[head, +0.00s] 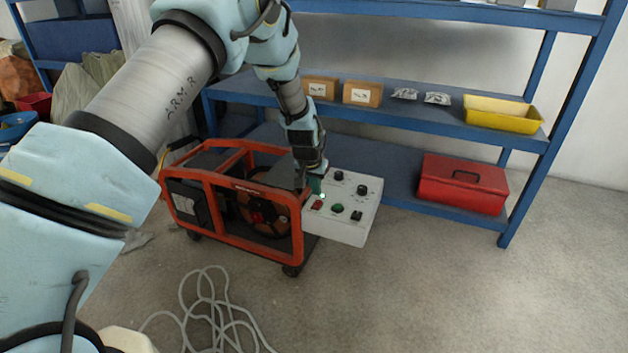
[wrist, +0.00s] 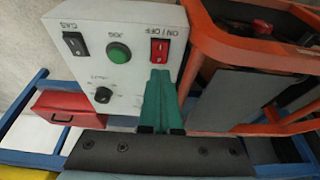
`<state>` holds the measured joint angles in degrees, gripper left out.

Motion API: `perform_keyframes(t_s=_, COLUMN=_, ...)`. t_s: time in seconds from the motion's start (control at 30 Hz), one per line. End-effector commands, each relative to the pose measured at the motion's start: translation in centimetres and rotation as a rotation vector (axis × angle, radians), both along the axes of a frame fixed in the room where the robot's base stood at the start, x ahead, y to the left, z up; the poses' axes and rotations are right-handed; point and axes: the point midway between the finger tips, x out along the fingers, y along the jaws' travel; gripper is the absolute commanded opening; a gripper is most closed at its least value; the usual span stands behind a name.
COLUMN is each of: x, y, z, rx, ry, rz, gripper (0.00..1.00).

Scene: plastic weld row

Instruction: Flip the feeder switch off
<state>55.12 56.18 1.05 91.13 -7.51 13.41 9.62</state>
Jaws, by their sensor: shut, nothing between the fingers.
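The feeder's white control panel (head: 345,228) is at the right end of the orange-framed feeder. Its red rocker switch (head: 318,204) sits at the panel's left. In the wrist view the red switch (wrist: 160,48) is labelled ON/OFF, but I cannot tell which way it is tipped. My gripper (head: 317,190) is over the panel's left part, just behind the red switch. In the wrist view its green fingers (wrist: 161,74) are together and empty, with tips just below the switch's lower edge. I cannot tell whether they touch the panel.
A green JOG button (wrist: 119,52) and a black GAS switch (wrist: 75,43) share the panel, with a black knob (wrist: 103,95). The orange frame (head: 250,245) stands close beside. Blue shelving (head: 400,125) with a red toolbox (head: 462,185) stands behind. A loose cable (head: 215,315) lies on the floor.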

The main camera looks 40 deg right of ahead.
Motion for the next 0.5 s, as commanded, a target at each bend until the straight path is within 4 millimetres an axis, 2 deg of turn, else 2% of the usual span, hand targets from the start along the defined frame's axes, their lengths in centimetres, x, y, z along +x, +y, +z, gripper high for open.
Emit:
perform_keyframes(t_s=0.03, x=0.0, y=0.0, z=-1.0, rx=0.001, ry=0.001, rz=0.0, gripper=0.0)
perform_keyframes(t_s=0.2, x=0.2, y=-0.3, z=-2.5, rx=-0.001, ry=-0.001, rz=0.0, gripper=0.0)
perform_keyframes(t_s=0.5, x=0.2, y=-0.3, z=-2.9, rx=-0.001, ry=-0.001, rz=0.0, gripper=0.0)
